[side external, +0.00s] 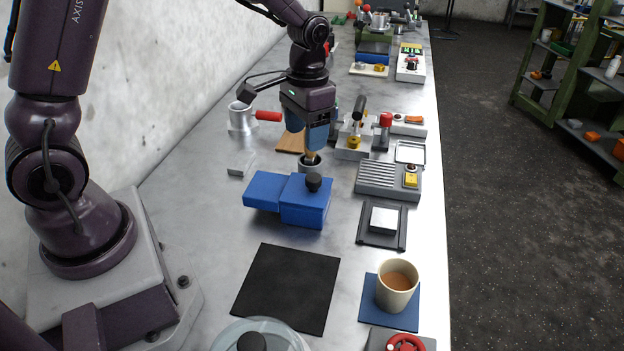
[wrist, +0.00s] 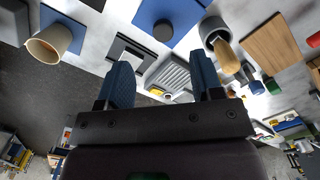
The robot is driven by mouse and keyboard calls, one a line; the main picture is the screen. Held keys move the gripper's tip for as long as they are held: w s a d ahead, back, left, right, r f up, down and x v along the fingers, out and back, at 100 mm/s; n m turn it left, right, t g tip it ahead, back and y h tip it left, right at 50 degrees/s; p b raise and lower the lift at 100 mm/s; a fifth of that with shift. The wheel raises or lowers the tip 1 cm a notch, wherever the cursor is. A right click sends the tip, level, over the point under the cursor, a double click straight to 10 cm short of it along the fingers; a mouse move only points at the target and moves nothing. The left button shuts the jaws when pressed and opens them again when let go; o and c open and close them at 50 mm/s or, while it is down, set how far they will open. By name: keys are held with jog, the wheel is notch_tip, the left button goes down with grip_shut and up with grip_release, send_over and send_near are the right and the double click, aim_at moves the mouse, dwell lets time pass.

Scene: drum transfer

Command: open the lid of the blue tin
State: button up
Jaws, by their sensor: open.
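The blue tin (side external: 262,190) lies on the grey bench, in the middle of the side external view. A black round knob (side external: 313,182) stands on the right-hand blue part, which looks like the lid (side external: 302,210). In the wrist view, the blue tin (wrist: 190,10) is at the top, with its dark knob (wrist: 163,31). My gripper (side external: 314,147) hangs above the bench, beyond the tin, with blue fingers pointing down. It also shows in the wrist view (wrist: 162,66), with its fingers wide apart and nothing between them. It is apart from the knob.
A metal cup with a wooden-handled tool (side external: 310,158) stands close beneath my fingers. A grey ribbed block (side external: 378,178) and a dark tray with a white block (side external: 384,219) are to the right. A black mat (side external: 287,287) and a mug (side external: 396,288) are nearer.

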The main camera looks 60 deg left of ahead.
aim_at(312, 178)
jog(key=f, duration=0.4)
jog(key=w+f, duration=0.1)
jog(key=f, duration=0.7)
jog(key=shift+w+f, duration=0.15)
